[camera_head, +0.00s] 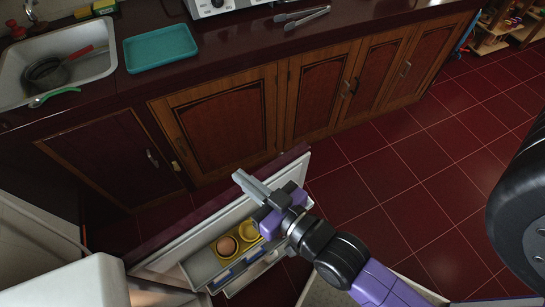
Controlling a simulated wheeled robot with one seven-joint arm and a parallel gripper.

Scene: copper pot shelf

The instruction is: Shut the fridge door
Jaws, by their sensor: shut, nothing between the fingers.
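The fridge door (188,235) stands open at the lower centre, with a dark red outer face and a white inner side. Its inner shelf holds a yellow egg tray with an egg (226,246). The white fridge body (75,284) is at the lower left and only partly in view.
Wooden cabinets (227,115) run under a dark red counter with a sink (60,60), a teal tray (160,47) and metal tongs (302,17). A small wooden shelf (493,38) stands at the upper right.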

